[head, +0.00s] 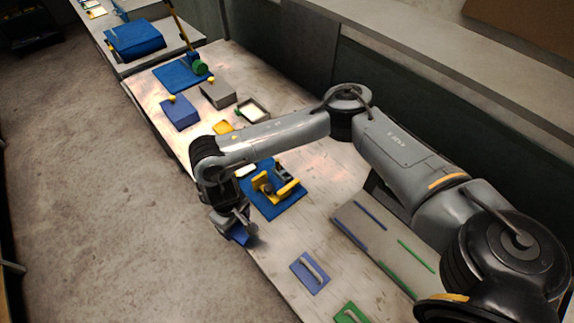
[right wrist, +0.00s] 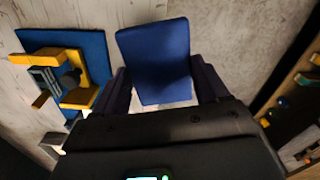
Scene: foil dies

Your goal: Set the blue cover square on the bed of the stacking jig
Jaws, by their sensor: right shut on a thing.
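My right gripper (head: 236,222) is shut on the blue cover (head: 240,236), holding it beyond the table's left edge, over the floor. In the right wrist view the cover (right wrist: 153,50) is a flat dark-blue piece between the two fingers. The stacking jig (head: 268,188) has yellow side parts and a greyish middle, and sits on a blue mat (head: 281,208). It lies right of and farther back than the gripper in the head view; the right wrist view shows the jig (right wrist: 76,96) at left, apart from the cover. My left gripper is out of view.
A blue plate with a handle (head: 303,278) and a green one (head: 346,317) lie toward the front. A grey board (head: 388,243) with blue and green strips is at right. Farther back are a blue block (head: 180,115), a grey block (head: 217,96) and a small tray (head: 254,106).

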